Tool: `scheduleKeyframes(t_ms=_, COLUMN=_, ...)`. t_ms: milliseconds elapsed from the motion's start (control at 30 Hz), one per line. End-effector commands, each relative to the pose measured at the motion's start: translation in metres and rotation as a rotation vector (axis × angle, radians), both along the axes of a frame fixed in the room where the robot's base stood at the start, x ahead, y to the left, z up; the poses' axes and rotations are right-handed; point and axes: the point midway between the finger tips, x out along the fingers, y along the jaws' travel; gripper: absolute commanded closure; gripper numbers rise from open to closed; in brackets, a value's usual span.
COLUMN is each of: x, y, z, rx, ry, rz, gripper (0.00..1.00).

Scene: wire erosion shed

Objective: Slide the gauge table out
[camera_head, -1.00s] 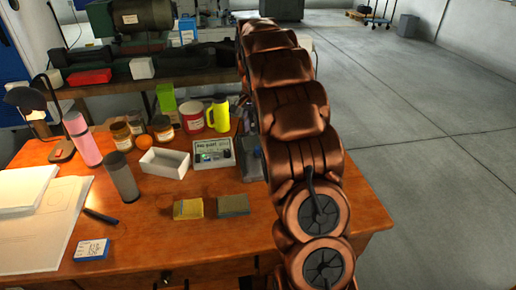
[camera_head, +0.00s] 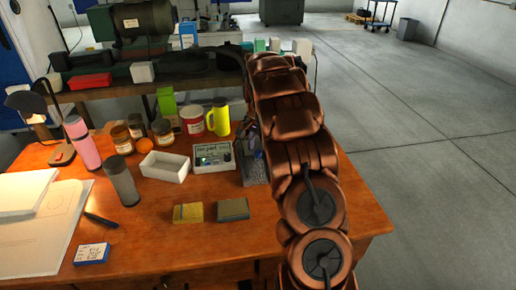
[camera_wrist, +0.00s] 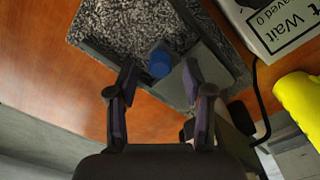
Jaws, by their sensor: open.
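The gauge table shows in the wrist view as a flat grey slab (camera_wrist: 203,62) in a dark frame beside a speckled grey plate (camera_wrist: 125,22). A blue knob (camera_wrist: 160,63) stands at the slab's edge. My gripper (camera_wrist: 161,72) is open, with one finger on each side of the knob in the picture; I cannot tell whether either touches it. In the head view the speckled plate (camera_head: 251,167) shows at the desk's right side, partly hidden by my arm. My gripper is mostly hidden there.
A white box with a text display (camera_head: 213,157) stands left of the gauge. A yellow mug (camera_head: 218,117) is behind it. A white tray (camera_head: 164,166) and two small blocks (camera_head: 188,213) (camera_head: 232,209) are on the wooden desk (camera_head: 150,240). Open floor lies to the right.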

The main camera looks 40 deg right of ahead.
Motion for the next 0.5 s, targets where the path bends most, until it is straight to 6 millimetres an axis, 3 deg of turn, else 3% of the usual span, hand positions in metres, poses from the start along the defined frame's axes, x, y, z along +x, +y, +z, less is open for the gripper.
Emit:
scheduleKeyframes(t_ms=367, x=0.0006, y=-0.0001, z=-0.0112, rx=-0.001, ry=-0.003, rz=0.0, gripper=0.49)
scheduleKeyframes(t_ms=500, x=0.0003, y=-0.0001, z=-0.0113, rx=0.0, ry=-0.002, rz=0.0, gripper=0.63)
